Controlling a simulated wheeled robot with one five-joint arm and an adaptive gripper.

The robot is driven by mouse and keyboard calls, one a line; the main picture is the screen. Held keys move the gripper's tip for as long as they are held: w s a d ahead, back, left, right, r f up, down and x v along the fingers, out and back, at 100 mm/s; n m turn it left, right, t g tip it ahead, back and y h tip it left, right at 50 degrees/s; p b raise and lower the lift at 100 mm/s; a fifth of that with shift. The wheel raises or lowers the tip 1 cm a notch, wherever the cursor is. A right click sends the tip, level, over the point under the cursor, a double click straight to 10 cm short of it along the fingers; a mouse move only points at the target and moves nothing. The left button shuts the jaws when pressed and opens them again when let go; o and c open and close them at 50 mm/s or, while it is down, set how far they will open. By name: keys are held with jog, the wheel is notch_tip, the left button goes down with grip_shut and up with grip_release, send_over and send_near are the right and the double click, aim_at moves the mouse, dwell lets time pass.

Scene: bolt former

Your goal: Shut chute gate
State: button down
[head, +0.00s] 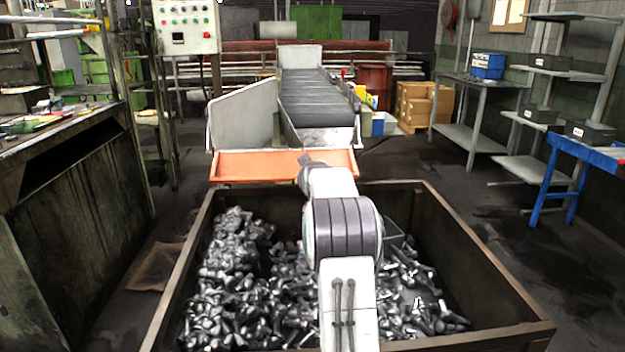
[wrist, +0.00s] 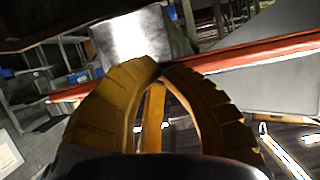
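The chute gate (head: 255,166) is an orange flap across the front lower end of the chute (head: 315,100), which has pale side plates. In the head view my arm reaches over the bin towards the gate and covers part of its right half; my fingers cannot be made out there. In the wrist view my gripper (wrist: 160,68) has its yellow ribbed fingers curved together with the tips meeting, and I see nothing clearly held. The gate's orange edge (wrist: 255,54) runs behind the fingertips; whether they touch it I cannot tell.
A bin (head: 470,240) full of loose bolts (head: 240,280) lies below my arm. A workbench (head: 75,190) stands at left, with a control box (head: 186,27) behind it. A blue table (head: 585,150) and shelves are at right.

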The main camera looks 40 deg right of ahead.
jog(key=shift+f+b, duration=0.55)
jog(key=shift+b, duration=0.65)
jog(key=shift+w+d+f+t+h+b, duration=0.35)
jog(key=shift+w+d+f+t+b, duration=0.15)
jog(key=shift+w+d+f+b, duration=0.95)
jog(key=shift+w+d+f+t+h+b, duration=0.3)
jog(key=shift+w+d+f+t+b, duration=0.35)
jog(key=shift+w+f, duration=0.9)
jog(key=shift+w+d+f+t+h+b, duration=0.35)
jog(key=shift+w+d+f+b, duration=0.7)
jog(key=shift+f, duration=0.9)
jog(key=shift+a, duration=0.1)
jog(key=shift+s+a, duration=0.1)
